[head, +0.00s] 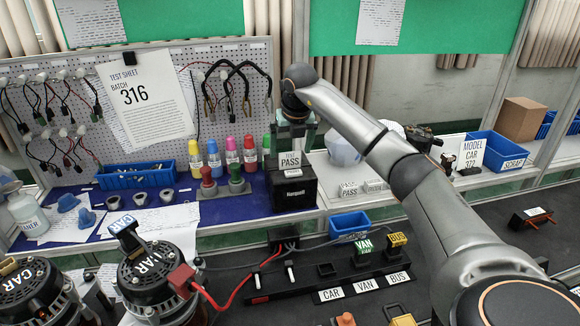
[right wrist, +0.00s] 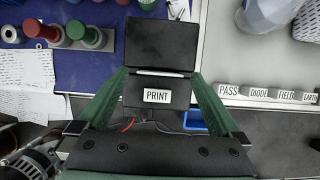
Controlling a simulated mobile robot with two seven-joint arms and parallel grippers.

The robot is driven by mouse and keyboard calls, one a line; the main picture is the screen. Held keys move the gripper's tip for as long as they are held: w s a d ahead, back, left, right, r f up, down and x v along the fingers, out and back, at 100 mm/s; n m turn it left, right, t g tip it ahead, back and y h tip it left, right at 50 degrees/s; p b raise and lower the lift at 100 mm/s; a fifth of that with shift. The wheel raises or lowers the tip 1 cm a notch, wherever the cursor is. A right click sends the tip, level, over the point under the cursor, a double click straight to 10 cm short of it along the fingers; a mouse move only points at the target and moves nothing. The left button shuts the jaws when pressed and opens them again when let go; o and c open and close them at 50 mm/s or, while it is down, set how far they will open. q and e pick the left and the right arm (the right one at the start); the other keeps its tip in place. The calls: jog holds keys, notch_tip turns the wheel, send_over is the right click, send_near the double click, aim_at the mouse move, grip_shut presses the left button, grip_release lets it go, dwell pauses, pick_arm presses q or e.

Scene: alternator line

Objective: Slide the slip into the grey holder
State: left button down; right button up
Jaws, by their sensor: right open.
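A white slip marked PASS (head: 290,159) stands upright in the top of the black printer (head: 293,193). In the right wrist view the slip (right wrist: 160,72) is a thin white edge above the PRINT label. My right gripper (head: 291,146) is above the printer. In the wrist view its green fingers (right wrist: 161,74) are open, one on each side of the slip, with gaps between. Small light-grey blocks (head: 349,188) stand right of the printer; the wrist view reads PASS (right wrist: 228,90), DIODE, FIELD and EARTH. I cannot tell for sure which piece is the grey holder. My left gripper is out of view.
Colored bottles (head: 232,154) and red and green stamps (head: 208,182) stand left of the printer. Alternators (head: 160,284) with a red clip and cable are at the front left. A blue tray (head: 349,224) and a black labelled rack (head: 330,287) lie in front.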

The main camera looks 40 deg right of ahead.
aim_at(290, 155)
jog(key=x, duration=0.3)
jog(key=shift+f, duration=0.2)
jog(key=c, duration=1.2)
